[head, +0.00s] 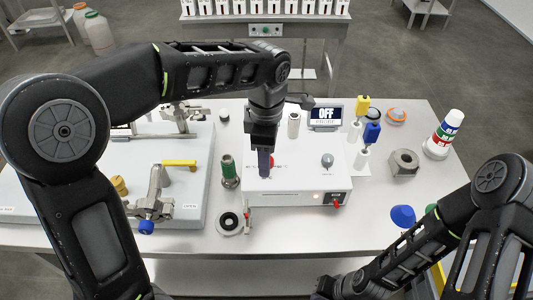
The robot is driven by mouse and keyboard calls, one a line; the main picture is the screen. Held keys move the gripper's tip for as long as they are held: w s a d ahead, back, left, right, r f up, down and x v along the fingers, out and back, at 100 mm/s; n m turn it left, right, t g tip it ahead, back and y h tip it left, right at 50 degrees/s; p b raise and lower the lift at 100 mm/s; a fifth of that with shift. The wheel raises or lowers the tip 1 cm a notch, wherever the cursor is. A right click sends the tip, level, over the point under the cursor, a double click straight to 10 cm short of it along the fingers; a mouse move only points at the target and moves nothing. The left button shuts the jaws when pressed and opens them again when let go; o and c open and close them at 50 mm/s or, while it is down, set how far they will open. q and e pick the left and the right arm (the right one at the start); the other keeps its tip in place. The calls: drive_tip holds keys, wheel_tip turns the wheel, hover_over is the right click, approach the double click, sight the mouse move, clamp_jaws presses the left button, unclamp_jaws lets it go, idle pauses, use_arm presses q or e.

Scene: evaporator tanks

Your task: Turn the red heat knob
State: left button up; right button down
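A white control box (300,187) stands at the middle of the table. A red round part, seemingly the red heat knob (276,161), shows on its top at the left, mostly hidden behind my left gripper. My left gripper (264,174) points down over that part. Its fingers are seen edge-on, so I cannot tell whether they are open or touch the knob. A grey knob (327,160) sits on the right of the box top. A display behind the box (326,114) reads OFF. My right gripper (326,290) is low at the bottom edge, its fingers unclear.
A green-and-metal cylinder (229,172) and a round black-and-white piece (230,221) stand left of the box. A large white panel (195,190) with valves and a yellow handle (179,163) lies further left. Yellow and blue-topped items (371,132) and a grey block (404,164) stand right.

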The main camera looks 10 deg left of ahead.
use_arm(q)
clamp_jaws()
idle(0.3)
idle(0.5)
